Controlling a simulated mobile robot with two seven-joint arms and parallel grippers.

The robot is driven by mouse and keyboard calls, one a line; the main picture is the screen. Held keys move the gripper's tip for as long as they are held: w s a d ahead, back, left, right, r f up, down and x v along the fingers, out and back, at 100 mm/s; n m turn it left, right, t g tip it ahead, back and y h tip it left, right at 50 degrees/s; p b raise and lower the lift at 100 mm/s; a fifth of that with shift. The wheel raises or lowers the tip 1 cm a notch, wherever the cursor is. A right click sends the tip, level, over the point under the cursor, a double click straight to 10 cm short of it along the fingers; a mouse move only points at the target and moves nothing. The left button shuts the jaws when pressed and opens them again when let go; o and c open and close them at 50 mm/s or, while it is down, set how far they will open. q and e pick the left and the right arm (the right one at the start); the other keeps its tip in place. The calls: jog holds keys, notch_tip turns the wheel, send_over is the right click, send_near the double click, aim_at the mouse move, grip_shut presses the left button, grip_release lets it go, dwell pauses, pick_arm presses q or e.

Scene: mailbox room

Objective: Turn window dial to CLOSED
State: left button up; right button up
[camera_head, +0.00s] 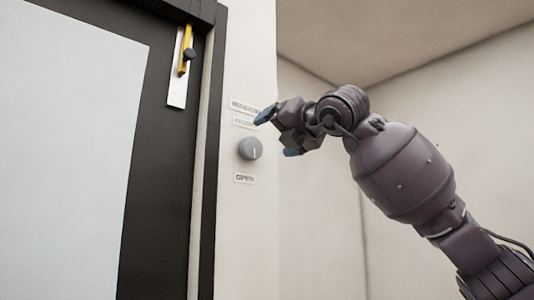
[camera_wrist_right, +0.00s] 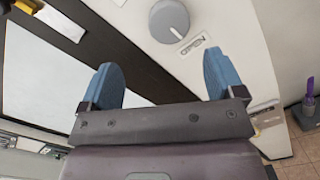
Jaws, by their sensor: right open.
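The window dial (camera_head: 250,149) is a round grey knob on the pale wall strip right of the dark frame. Its white mark points down, toward the OPEN label (camera_head: 244,178). Two more labels sit above the dial; the lower one (camera_head: 244,122) is too blurred to read surely. My right gripper (camera_head: 278,132) is open and empty, just right of the dial and apart from it. In the right wrist view the dial (camera_wrist_right: 169,20) lies ahead of the two blue fingertips (camera_wrist_right: 162,85), with the OPEN label (camera_wrist_right: 193,46) beside it. My left gripper is not in view.
A dark-framed window or door panel (camera_head: 158,170) fills the left. A white plate (camera_head: 179,80) with a yellow lever (camera_head: 186,50) is mounted on its frame. A purple object in a grey holder (camera_wrist_right: 309,95) shows at the right of the wrist view. The wall around the dial is clear.

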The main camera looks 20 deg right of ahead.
aim_at(254, 147)
jog(key=w+p, duration=0.1)
jog(key=w, duration=0.2)
jog(key=w+a+m+p, duration=0.1)
jog(key=w, duration=0.2)
jog(key=w+a+m+h+p, duration=0.1)
jog(key=w, duration=0.2)
jog(key=shift+f, duration=0.2)
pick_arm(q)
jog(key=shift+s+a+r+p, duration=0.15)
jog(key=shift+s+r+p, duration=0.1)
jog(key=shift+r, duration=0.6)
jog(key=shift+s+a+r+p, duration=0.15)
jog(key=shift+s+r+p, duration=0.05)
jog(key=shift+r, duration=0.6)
pick_arm(e)
jog(key=shift+w+a+f, duration=0.1)
jog(key=shift+w+a, duration=0.1)
jog(key=shift+w, duration=0.4)
